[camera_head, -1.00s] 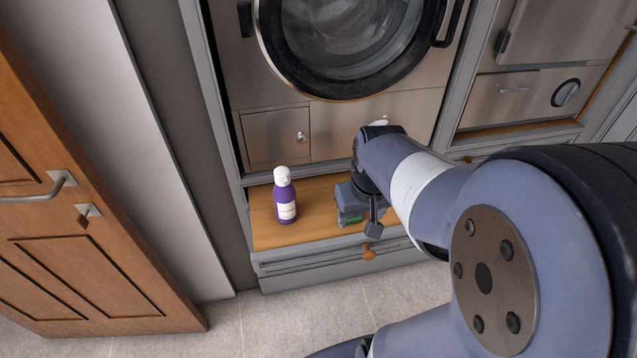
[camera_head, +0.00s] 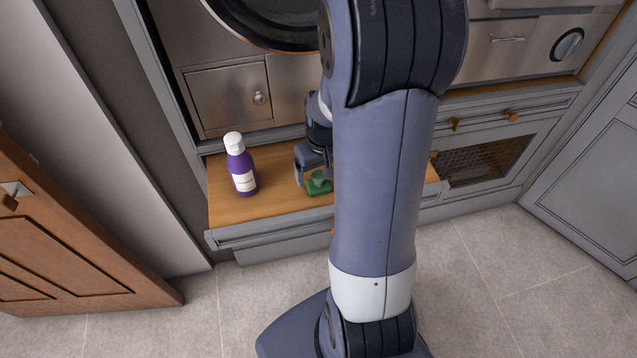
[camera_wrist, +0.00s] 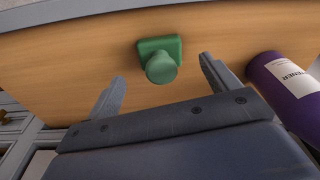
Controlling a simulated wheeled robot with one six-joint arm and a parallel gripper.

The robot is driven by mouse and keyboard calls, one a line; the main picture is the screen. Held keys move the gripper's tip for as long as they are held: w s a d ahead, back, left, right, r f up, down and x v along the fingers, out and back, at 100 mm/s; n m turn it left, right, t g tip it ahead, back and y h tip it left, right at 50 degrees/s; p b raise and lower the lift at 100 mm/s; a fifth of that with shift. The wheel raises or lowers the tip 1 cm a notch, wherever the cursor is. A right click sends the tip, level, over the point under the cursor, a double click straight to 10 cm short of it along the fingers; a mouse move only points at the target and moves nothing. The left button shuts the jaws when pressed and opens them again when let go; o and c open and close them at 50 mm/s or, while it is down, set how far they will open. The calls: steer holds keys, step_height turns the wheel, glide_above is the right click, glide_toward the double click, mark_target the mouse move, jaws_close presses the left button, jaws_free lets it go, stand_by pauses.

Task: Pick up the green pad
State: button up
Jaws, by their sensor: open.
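The green pad (camera_wrist: 160,57) shows in the wrist view as a small green block with a round knob on it, on the wooden bench top (camera_wrist: 60,62). In the head view the green pad (camera_head: 318,184) is partly hidden by my gripper and arm. My gripper (camera_wrist: 160,85) is open and empty, with its two fingers apart. In the wrist view the pad lies ahead of the gap between the fingertips. In the head view my gripper (camera_head: 312,170) is right at the pad; I cannot tell whether they touch.
A purple bottle with a white cap (camera_head: 240,166) stands upright on the bench left of the pad, and close to one finger in the wrist view (camera_wrist: 287,86). A steel-fronted washer (camera_head: 228,98) rises behind. A wooden door (camera_head: 70,255) stands at left. Bare bench lies between bottle and pad.

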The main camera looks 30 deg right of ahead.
mark_target(320, 175)
steer(key=f, duration=0.4)
steer(key=shift+w+f, duration=0.2)
steer(key=shift+c, duration=0.5)
steer(key=c, duration=1)
steer(key=shift+o, duration=0.2)
steer(key=shift+r, duration=0.1)
step_height(320, 175, up, 10)
steer(key=shift+p, duration=0.4)
steer(key=o, duration=0.5)
steer(key=c, duration=0.4)
